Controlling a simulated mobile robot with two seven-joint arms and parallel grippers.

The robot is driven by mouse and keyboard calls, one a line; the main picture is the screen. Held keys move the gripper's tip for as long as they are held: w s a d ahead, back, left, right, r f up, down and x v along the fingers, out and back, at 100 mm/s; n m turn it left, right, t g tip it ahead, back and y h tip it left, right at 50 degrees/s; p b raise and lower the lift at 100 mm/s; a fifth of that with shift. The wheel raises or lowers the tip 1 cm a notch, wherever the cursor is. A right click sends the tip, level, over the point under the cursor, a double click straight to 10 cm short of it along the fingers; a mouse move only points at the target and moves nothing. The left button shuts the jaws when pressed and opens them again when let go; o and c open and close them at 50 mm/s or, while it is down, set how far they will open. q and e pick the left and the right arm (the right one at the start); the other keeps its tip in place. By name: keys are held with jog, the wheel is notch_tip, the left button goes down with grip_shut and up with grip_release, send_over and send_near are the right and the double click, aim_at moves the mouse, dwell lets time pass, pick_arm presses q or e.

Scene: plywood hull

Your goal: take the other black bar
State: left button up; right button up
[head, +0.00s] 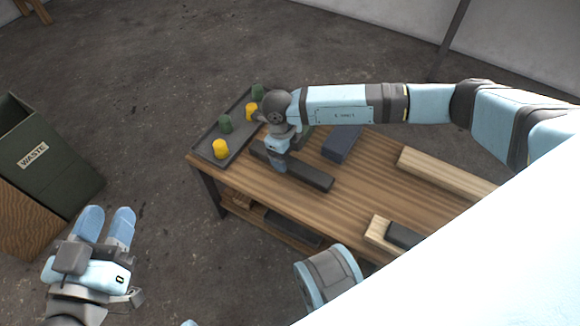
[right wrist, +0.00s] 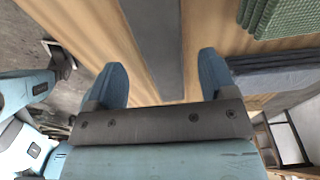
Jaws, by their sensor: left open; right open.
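A black bar (head: 310,177) lies on the wooden workbench, and my right gripper (head: 280,165) is over its left part. In the right wrist view the bar (right wrist: 155,40) runs between the two open fingers of my right gripper (right wrist: 162,70), with a gap on each side. I cannot tell how high the fingertips are above the bench. A second black bar (head: 403,236) lies at the bench's near right, against a pale wooden block (head: 378,231), partly hidden by my own body. My left gripper (head: 105,222) is open and empty, away from the bench at the lower left.
A dark tray (head: 207,143) with yellow and green cups stands at the bench's left end. A dark blue block (head: 342,143) and a pale beam (head: 445,172) lie behind the bar. A green textured block (right wrist: 285,18) is close by. A dark piece (head: 292,228) lies on the lower shelf. A waste bin (head: 45,165) stands left.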

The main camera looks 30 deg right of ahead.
aim_at(290, 162)
jog(key=f, duration=0.1)
jog(key=f+b, duration=0.1)
jog(key=f, duration=0.1)
jog(key=shift+s+d+f, duration=0.15)
jog(key=shift+d+f, duration=0.1)
jog(key=shift+f, duration=0.1)
pick_arm(q)
jog(key=shift+w+a+r+m+t, duration=0.15)
jog(key=shift+w+a+m+t, duration=0.35)
jog(key=shift+m, duration=0.3)
pick_arm(e)
jog(key=shift+r, duration=0.1)
pick_arm(q)
jog(key=shift+d, duration=0.2)
pick_arm(e)
jog(key=c, duration=1.3)
jog(key=shift+r, duration=0.1)
